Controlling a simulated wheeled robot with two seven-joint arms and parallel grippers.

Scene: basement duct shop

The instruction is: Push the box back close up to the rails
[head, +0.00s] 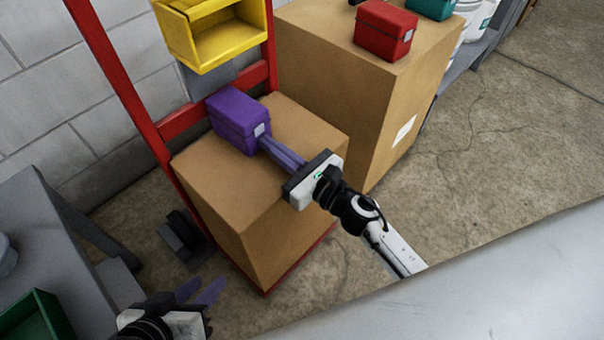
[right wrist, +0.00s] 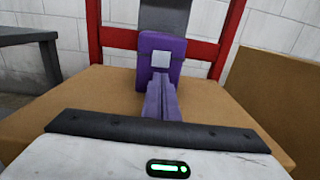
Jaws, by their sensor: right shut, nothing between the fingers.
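A purple box (head: 238,120) with a pale square label stands on a cardboard carton (head: 215,185), near the carton's rear edge by the red rails (head: 183,122) of a hand truck. In the right wrist view the purple box (right wrist: 174,52) stands in front of the red rails (right wrist: 115,38). I cannot tell how wide the gap behind it is. My right gripper (head: 264,142) is shut and empty, its fingertips at the box's labelled front face; contact is unclear. It also shows in the right wrist view (right wrist: 159,80). My left gripper (head: 202,289) is open and empty, low at the left.
A yellow bin (head: 215,38) hangs above the carton. A taller carton (head: 345,90) to the right carries a red box (head: 384,30) and a teal one (head: 430,8). A grey table (head: 45,235) with a green tray (head: 35,315) stands at the left. Floor at right is clear.

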